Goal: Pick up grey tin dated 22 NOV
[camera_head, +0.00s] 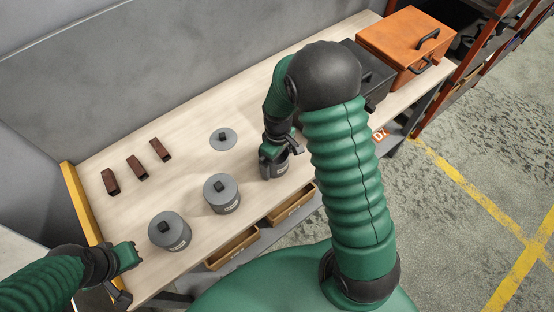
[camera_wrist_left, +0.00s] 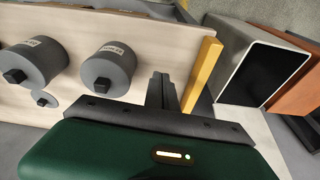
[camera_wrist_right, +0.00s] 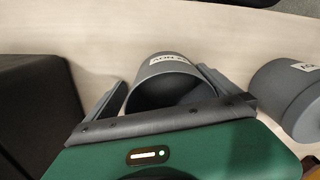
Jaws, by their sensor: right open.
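An open grey tin (camera_head: 280,169) without a lid stands at the table's front edge. In the right wrist view the tin (camera_wrist_right: 165,70) has a white label, upside down, seeming to read NOV with a number I cannot read surely. My right gripper (camera_head: 274,152) is open, its fingers (camera_wrist_right: 160,80) on either side of this tin; contact is unclear. Two lidded grey tins, a middle one (camera_head: 222,195) and a left one (camera_head: 170,232), stand to the left, with labels too small to read. My left gripper (camera_head: 132,254) is shut and empty beside the left tin; its fingers show (camera_wrist_left: 161,90).
A loose grey lid (camera_head: 223,139) lies behind the tins. Several brown brackets (camera_head: 137,167) lie at the left. A black box (camera_head: 372,80) and an orange box (camera_head: 405,42) stand at the right. Open drawers (camera_head: 233,247) jut below the front edge. A yellow strip (camera_head: 80,200) edges the left end.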

